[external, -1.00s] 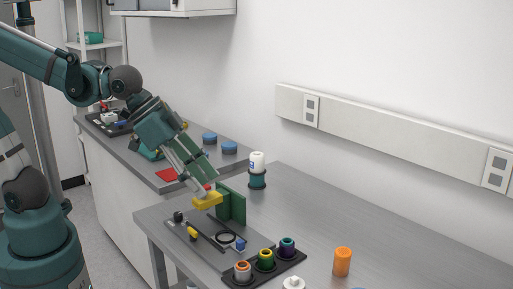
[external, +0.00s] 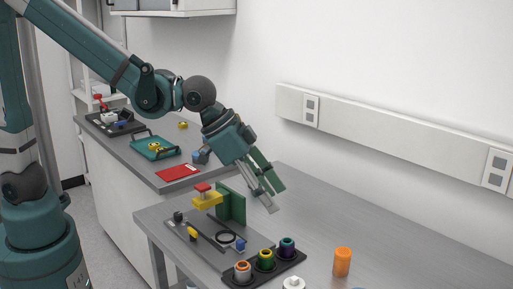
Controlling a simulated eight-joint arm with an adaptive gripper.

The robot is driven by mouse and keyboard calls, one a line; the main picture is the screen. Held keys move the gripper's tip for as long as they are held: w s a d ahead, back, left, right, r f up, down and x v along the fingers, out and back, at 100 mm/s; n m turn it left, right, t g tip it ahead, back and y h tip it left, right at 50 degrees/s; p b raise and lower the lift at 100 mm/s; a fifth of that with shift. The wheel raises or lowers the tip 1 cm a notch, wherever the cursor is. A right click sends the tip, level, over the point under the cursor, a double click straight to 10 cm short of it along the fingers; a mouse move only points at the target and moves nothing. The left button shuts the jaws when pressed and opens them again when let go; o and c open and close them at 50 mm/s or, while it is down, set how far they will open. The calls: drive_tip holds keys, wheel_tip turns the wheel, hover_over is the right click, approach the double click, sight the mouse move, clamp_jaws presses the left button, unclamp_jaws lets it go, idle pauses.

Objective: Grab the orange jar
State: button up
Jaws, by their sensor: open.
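The orange jar (external: 342,262) stands upright on the metal bench towards the lower right of the external view. It is a plain orange cylinder, with nothing touching it. My gripper (external: 276,198) is above the bench, to the left of the jar and farther back, pointing down and to the right. Its fingers are apart and nothing is between them. A clear gap separates my gripper from the jar.
A black holder (external: 262,268) with several ringed pieces stands left of the jar. A white knobbed piece (external: 293,283) is at the bottom edge. A fixture with a green upright block (external: 231,204) and yellow arm (external: 207,200) lies below my gripper. The bench (external: 400,255) right of the jar is clear.

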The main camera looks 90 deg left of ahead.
drive_tip(key=p, duration=0.1)
approach(339, 251)
drive_tip(key=shift+p+x, duration=0.85)
drive_tip(key=shift+x, duration=1.35)
drive_tip(key=shift+w, duration=0.1)
drive_tip(key=shift+x, duration=1.25)
drive_tip(key=shift+f, duration=0.1)
drive_tip(key=shift+x, duration=2.55)
drive_tip(key=c, duration=1)
